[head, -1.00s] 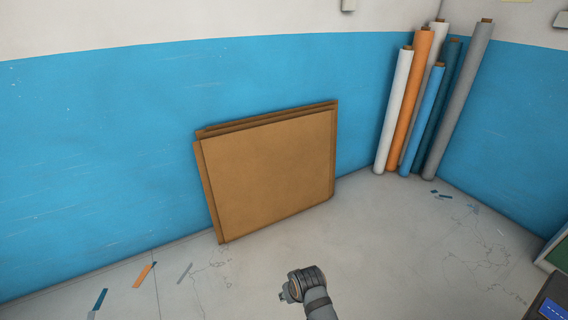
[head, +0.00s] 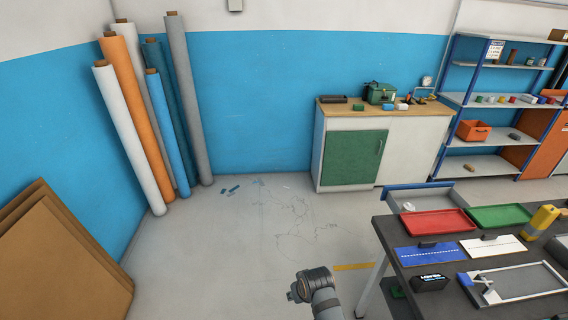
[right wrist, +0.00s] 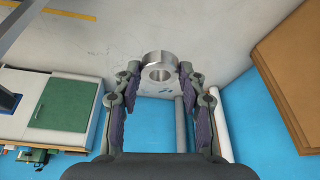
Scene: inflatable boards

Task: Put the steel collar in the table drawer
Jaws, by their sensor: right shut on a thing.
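The steel collar (right wrist: 160,66), a thick shiny ring, is held at the tips of my right gripper (right wrist: 156,75) in the right wrist view. Its hole faces the camera. The right gripper is shut on it, well off the floor. The dark work table (head: 384,228) stands at the right of the head view. A drawer with a blue edge (head: 420,186) sticks out open at its far side, with a small white thing (head: 408,206) in it. Trays hide part of the drawer. My left gripper is not in view.
A cabinet (head: 352,158) and shelves (head: 490,140) stand behind. Rolls (head: 128,135) and brown boards (head: 60,250) are at left.

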